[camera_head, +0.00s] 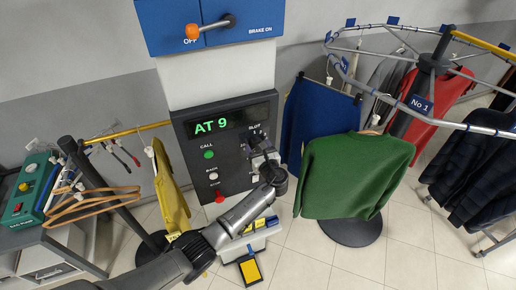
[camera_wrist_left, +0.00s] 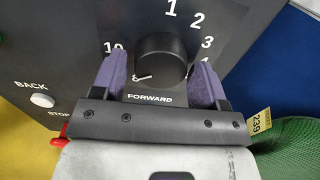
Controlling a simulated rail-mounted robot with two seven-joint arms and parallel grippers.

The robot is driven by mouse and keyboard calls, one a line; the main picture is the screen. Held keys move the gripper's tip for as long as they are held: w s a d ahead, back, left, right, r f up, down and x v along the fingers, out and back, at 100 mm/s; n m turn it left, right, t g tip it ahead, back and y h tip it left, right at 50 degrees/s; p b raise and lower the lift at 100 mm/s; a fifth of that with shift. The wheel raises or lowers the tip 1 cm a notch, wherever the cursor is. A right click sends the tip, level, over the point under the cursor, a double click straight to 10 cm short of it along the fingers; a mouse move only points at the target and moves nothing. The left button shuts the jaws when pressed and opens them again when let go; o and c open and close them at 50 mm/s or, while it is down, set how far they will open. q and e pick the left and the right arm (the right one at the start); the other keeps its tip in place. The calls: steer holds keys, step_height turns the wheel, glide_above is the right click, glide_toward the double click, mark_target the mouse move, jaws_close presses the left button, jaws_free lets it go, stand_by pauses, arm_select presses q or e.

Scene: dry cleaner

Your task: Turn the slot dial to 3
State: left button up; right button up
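The slot dial (camera_wrist_left: 162,58) is a round black knob on the dark control panel (camera_head: 225,160). In the left wrist view, white numbers 1, 2, 3 and part of a 4 run down its right side. A 10 stands at left and a white mark lies at its lower left; I cannot tell its pointer clearly. My left gripper (camera_wrist_left: 160,76) is open, with one purple finger on each side of the dial; I cannot tell whether they touch it. In the head view the left gripper (camera_head: 262,155) covers most of the dial. My right gripper is not in view.
The panel's green display (camera_head: 211,126) reads AT 9. A green CALL button (camera_head: 208,154), a white BACK button (camera_head: 213,176) and a red stop button (camera_head: 219,197) sit left of the dial. A green sweater (camera_head: 352,175) hangs close at right, a yellow garment (camera_head: 170,190) at left.

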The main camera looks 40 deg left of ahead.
arm_select(q)
steer(key=c, duration=0.7)
steer(key=shift+o, duration=0.2)
